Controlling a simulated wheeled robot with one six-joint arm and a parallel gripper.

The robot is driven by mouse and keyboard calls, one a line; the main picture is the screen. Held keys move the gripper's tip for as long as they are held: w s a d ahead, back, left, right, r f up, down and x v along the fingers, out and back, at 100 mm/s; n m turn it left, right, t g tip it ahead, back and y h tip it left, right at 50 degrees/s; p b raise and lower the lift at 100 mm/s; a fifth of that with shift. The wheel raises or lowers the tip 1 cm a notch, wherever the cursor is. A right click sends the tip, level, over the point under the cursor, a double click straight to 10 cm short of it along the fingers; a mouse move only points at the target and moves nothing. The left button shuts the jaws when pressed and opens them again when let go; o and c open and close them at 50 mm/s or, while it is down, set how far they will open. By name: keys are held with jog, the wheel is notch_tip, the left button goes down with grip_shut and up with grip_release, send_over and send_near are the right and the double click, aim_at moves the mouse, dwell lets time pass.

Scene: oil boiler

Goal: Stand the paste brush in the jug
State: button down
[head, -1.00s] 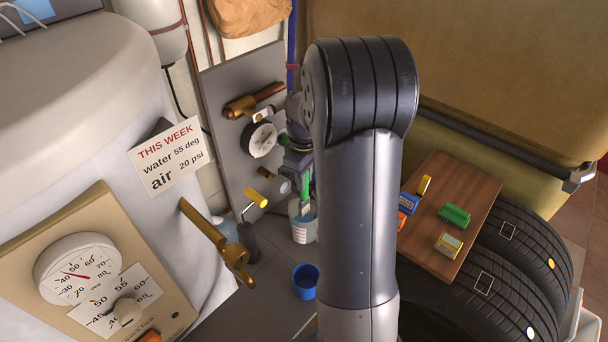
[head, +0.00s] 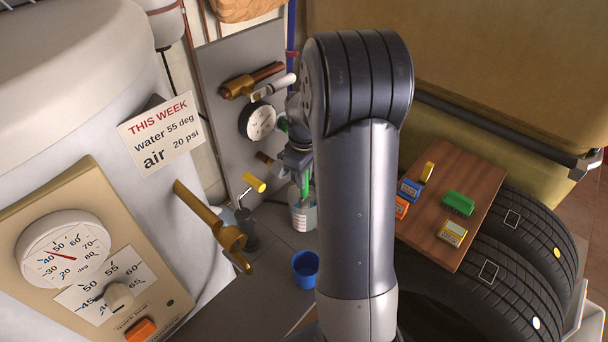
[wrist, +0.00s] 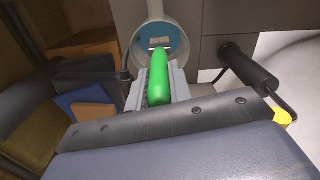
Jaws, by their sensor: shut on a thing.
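The paste brush shows as a green handle (wrist: 160,82) between my gripper's jaws in the wrist view. In the head view the green handle (head: 306,182) hangs down below my gripper (head: 298,163), just over the jug (head: 303,215). The jug is pale and translucent with a label, and stands on the grey floor by the panel. In the wrist view the jug's round rim (wrist: 139,46) with blue inside lies just beyond the jaws. My gripper (wrist: 157,88) is shut on the brush. The brush's lower end is hidden, so I cannot tell whether it is inside the jug.
A blue cup (head: 305,268) stands in front of the jug. A dark pump-like item with a yellow handle (head: 253,182) and a brass tap (head: 228,238) are to the left. A wooden board (head: 432,225) with several coloured blocks lies right, over tyres.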

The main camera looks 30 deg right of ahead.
jog(key=c, duration=1.2)
grip_release()
jog(key=shift+r, duration=0.1)
notch_tip(320, 180, up, 11)
jog(key=shift+f, duration=0.15)
